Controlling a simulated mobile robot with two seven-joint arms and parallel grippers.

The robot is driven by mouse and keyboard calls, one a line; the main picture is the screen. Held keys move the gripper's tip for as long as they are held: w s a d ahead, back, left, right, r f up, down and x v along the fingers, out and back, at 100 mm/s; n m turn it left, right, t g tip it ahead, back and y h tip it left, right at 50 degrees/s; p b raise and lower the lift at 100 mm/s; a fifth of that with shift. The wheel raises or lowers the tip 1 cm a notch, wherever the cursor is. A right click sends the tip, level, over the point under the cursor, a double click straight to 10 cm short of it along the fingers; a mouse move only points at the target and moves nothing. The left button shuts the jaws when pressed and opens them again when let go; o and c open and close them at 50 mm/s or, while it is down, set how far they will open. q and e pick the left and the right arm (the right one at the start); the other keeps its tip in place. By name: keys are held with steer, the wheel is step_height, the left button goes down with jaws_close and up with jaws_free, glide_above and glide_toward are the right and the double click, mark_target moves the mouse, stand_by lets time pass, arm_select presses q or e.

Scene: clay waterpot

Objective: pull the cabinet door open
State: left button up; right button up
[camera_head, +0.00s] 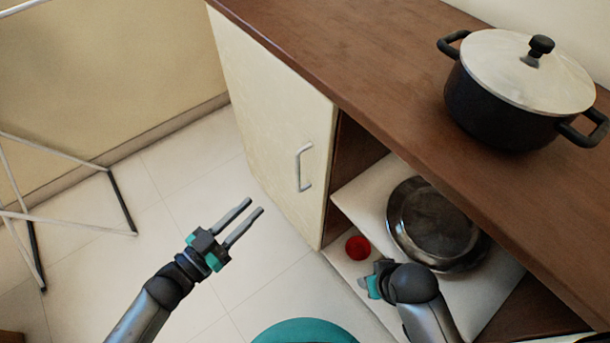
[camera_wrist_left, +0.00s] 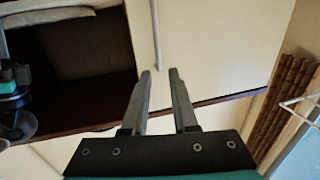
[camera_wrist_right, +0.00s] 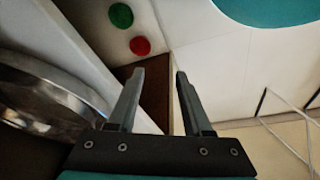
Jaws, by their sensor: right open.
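The cream cabinet door (camera_head: 270,120) is flush with the cabinet front, left of an open shelf space. Its pale bar handle (camera_head: 304,167) stands near the door's right edge. In the left wrist view the handle (camera_wrist_left: 156,35) runs down toward the gap between the fingertips. My left gripper (camera_head: 256,205) is open and empty, in front of the door, left of and below the handle and apart from it. My right gripper (camera_head: 366,284) is low in front of the open shelves, partly hidden by its own wrist. In the right wrist view its fingers (camera_wrist_right: 160,72) are apart with nothing between them.
A black pot with a lid (camera_head: 515,90) stands on the brown countertop (camera_head: 340,50). A rack frame (camera_head: 70,215) stands left. Tiled floor before the door is clear.

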arm_select(q)
steer(key=shift+h, duration=0.3)
steer(key=shift+b+x, duration=2.4)
steer(key=shift+x, duration=5.35)
arm_select(e)
step_height(320, 180, up, 9)
steer(key=w+a+t, duration=0.1)
steer(key=w+t, duration=0.1)
steer(key=shift+y, duration=0.3)
arm_select(q)
steer(key=shift+s+d, duration=0.15)
jaws_close()
arm_select(e)
steer(key=shift+f, duration=0.1)
